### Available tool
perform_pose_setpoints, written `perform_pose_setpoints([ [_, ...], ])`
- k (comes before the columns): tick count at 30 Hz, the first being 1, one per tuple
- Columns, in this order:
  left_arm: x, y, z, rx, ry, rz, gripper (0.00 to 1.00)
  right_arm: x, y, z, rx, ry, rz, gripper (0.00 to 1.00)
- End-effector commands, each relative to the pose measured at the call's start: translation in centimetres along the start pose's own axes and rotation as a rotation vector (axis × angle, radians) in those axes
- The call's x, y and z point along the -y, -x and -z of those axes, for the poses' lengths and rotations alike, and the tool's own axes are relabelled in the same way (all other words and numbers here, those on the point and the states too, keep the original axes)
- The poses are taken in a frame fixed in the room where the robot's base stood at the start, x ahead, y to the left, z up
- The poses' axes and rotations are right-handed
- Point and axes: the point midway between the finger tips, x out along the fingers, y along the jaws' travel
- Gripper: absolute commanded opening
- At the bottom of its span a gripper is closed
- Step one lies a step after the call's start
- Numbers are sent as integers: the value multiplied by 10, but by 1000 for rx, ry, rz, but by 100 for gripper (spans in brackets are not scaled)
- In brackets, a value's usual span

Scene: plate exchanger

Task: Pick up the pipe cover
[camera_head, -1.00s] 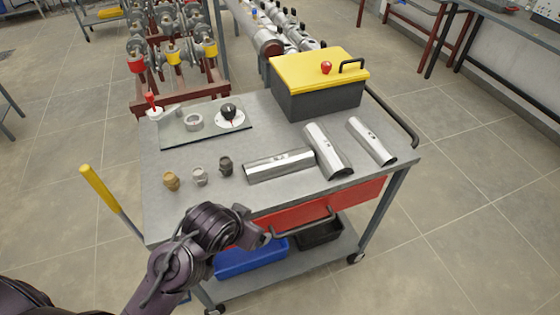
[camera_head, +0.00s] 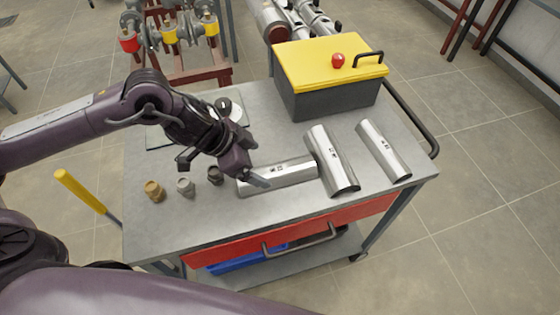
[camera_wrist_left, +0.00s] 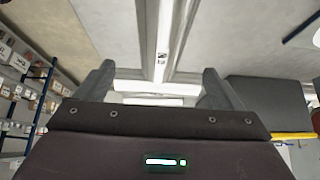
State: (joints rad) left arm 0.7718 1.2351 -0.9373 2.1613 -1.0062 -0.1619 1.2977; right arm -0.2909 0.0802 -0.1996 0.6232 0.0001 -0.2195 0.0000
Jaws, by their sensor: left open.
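Three silver half-round pipe covers lie on the grey cart top. The left cover (camera_head: 285,174) lies crosswise, the middle cover (camera_head: 331,160) and the right cover (camera_head: 383,150) lie lengthwise. My left gripper (camera_head: 259,180) is at the left end of the crosswise cover and hides part of it; I cannot tell whether they touch. In the left wrist view the gripper (camera_wrist_left: 154,85) has its two fingers wide apart, with nothing held. A shiny strip with a small dark mark, apparently a pipe cover (camera_wrist_left: 159,40), runs between and beyond the fingers. My right gripper is not in view.
A black toolbox with a yellow lid (camera_head: 325,62) stands at the back right of the cart (camera_head: 225,217). Small tan (camera_head: 154,190), grey (camera_head: 186,187) and dark (camera_head: 215,175) fittings stand left of the covers. My left arm partly hides a glass plate behind them.

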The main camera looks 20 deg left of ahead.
Motion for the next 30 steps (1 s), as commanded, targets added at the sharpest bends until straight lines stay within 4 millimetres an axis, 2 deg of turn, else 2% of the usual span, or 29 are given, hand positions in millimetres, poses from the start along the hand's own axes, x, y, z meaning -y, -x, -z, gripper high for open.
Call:
perform_pose_setpoints([
  [2, 2, 0, -4, 13, 16, -5, 89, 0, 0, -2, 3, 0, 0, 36],
  [5, 2, -9, -5, 15, 21, -8, 89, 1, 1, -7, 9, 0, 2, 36],
  [10, 2, -28, -4, 14, 19, -8, 89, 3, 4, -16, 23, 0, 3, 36],
  [18, 4, -67, -3, 13, 18, -5, 89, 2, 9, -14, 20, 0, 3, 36],
  [27, 4, -75, -4, 13, 16, -4, 89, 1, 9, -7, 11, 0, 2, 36],
  [28, 4, -75, -4, 13, 16, -4, 88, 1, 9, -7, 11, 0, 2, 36],
  [30, 4, -75, -4, 13, 16, -4, 78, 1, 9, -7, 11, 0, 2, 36],
])
